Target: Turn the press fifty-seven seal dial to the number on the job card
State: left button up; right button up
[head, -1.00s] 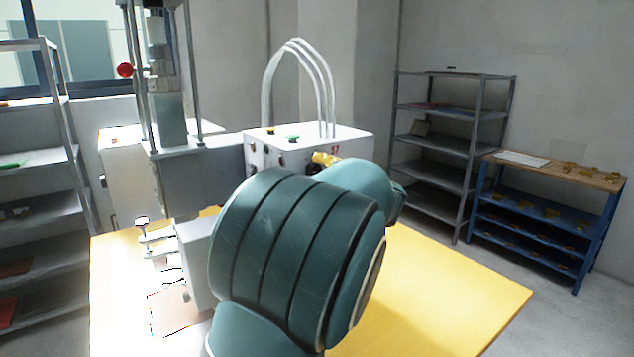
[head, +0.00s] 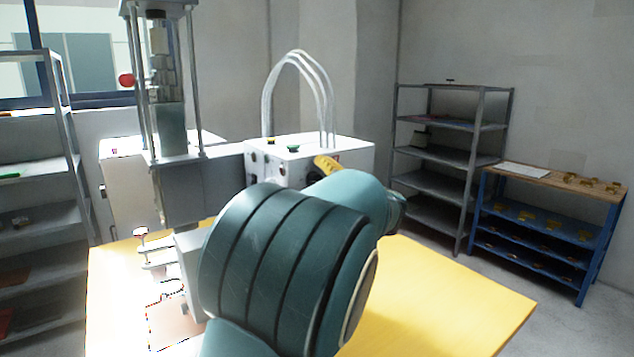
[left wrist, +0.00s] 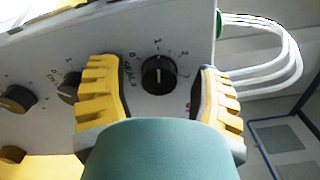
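The press's white control box (head: 345,150) stands behind my teal left arm in the head view. Its dial face is mostly hidden there. In the left wrist view the pale panel (left wrist: 200,30) carries a black dial (left wrist: 159,75) with a light pointer line, roughly upright, and printed numbers around it. Its lettering is too small to read surely. My left gripper (left wrist: 157,80) is open, with one yellow finger on each side of this dial, and I see no clear contact. One yellow finger (head: 327,165) shows in the head view. My right gripper is not in view.
Two more black dials (left wrist: 70,88) (left wrist: 17,99) sit left of the gripper. White hoses (head: 300,80) arch over the box. A yellow table (head: 440,295) lies below. A blue bench (head: 550,215) at the right holds a white sheet (head: 524,169), its writing unreadable.

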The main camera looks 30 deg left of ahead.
pick_arm(q)
jog(key=shift+d, duration=0.1)
jog(key=v, duration=1.2)
